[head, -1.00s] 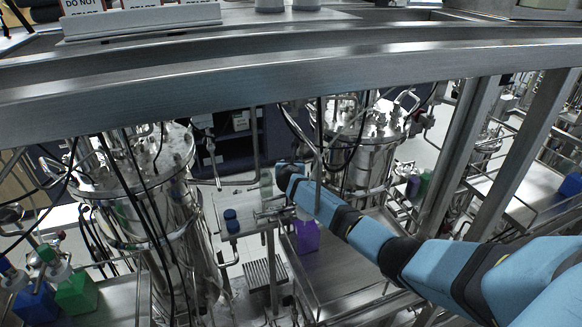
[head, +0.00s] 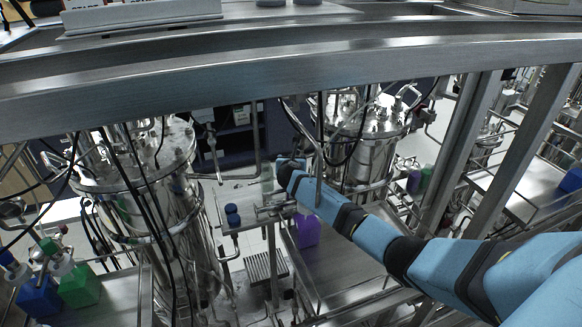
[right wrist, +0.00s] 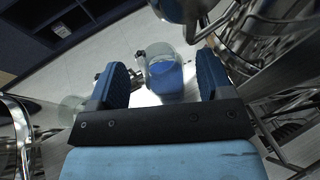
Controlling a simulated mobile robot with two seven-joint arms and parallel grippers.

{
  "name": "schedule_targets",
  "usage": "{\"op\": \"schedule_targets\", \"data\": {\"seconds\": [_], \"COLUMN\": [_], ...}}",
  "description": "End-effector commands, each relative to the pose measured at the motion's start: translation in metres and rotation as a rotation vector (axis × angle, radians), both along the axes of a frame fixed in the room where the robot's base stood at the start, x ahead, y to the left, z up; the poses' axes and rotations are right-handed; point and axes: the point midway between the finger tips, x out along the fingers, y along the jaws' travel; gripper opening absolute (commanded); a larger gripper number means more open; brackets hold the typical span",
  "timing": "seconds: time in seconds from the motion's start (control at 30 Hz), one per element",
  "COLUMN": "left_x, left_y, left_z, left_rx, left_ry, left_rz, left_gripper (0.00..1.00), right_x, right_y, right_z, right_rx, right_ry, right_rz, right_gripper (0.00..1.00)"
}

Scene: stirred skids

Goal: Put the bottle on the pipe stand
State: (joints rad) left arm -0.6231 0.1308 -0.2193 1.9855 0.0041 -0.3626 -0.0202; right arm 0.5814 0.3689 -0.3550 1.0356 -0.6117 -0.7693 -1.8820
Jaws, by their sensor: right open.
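A clear bottle-like vessel with blue in its lower part (right wrist: 168,78) shows in the right wrist view, between and beyond my fingertips. I cannot tell how far beyond them it is, and nothing shows it gripped. My right gripper (right wrist: 164,78) is open, with its two dark blue fingers wide apart. In the head view my right arm reaches in from the right to the middle, and its fingers are too small there to make out. A pale translucent piece (head: 267,179) stands just left of the arm's end. I cannot pick out the pipe stand with certainty. My left gripper is not in view.
Steel tanks stand left (head: 165,215) and behind the arm (head: 372,150). A purple container (head: 306,231) sits on a steel table (head: 340,270) below the arm. Blue (head: 39,296) and green (head: 79,286) containers stand at lower left. A steel beam (head: 250,80) crosses above.

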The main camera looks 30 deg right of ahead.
Motion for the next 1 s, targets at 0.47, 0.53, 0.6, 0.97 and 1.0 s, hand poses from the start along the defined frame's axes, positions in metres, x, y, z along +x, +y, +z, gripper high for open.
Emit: {"op": "schedule_targets", "data": {"seconds": [0.47,0.53,0.6,0.97,1.0], "left_x": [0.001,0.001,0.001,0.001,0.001], "left_y": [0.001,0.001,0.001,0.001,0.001], "left_z": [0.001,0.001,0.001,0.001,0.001], "left_rx": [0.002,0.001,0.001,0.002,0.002], "left_ry": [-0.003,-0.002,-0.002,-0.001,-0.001], "left_rz": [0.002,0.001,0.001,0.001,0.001], "left_gripper": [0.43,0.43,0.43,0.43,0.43], "right_x": [-0.068,-0.073,-0.076,-0.078,-0.078], "right_y": [0.049,0.053,0.055,0.057,0.057], "right_z": [0.03,0.033,0.034,0.035,0.035], "right_rx": [0.0,0.0,0.0,0.0,0.0], "right_ry": [0.001,0.0,0.0,0.001,0.001], "right_rz": [0.002,0.002,0.001,0.001,0.001], "right_gripper": [0.73,0.73,0.73,0.73,0.73]}}
